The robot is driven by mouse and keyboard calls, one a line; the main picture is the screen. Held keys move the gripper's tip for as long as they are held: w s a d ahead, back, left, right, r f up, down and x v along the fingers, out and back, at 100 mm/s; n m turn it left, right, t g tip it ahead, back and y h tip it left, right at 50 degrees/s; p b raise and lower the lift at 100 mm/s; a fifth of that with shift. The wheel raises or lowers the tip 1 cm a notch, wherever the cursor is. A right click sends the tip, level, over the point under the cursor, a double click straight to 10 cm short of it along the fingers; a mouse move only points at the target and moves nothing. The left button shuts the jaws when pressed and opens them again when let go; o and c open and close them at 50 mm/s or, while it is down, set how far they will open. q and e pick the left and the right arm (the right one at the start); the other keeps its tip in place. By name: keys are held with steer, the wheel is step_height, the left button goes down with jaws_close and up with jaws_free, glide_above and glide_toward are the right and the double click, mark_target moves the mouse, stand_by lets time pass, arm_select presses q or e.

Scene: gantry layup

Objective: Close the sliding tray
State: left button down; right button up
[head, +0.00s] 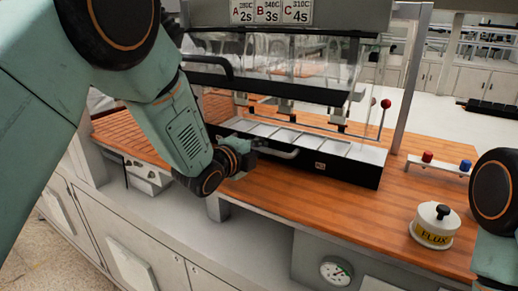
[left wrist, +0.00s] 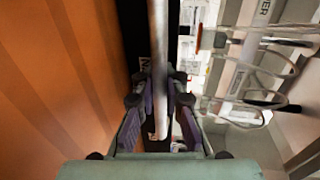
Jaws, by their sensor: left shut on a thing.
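The sliding tray has a black front (head: 340,171) and light plates on top. It sits on the wooden bench below a clear hood and reaches out in front of it. A pale bar handle (head: 280,153) is fixed to the tray front. My left gripper (head: 250,157) is at the left end of the handle, shut on it. In the left wrist view the handle (left wrist: 158,45) runs between the two fingers of my left gripper (left wrist: 163,98). My right gripper is out of the picture; only part of that arm shows at the right edge.
A white FLUX pot (head: 434,230) with a black knob stands on the bench at right. A small stand with red and blue buttons (head: 440,164) is behind it. A red-knobbed lever (head: 383,118) rises beside the hood. The bench top (head: 330,215) before the tray is clear.

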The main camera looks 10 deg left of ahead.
arm_select(q)
steer(key=shift+r, duration=0.1)
steer(key=c, duration=1.4)
jaws_free()
steer(key=shift+s, duration=0.15)
steer(key=v, duration=1.2)
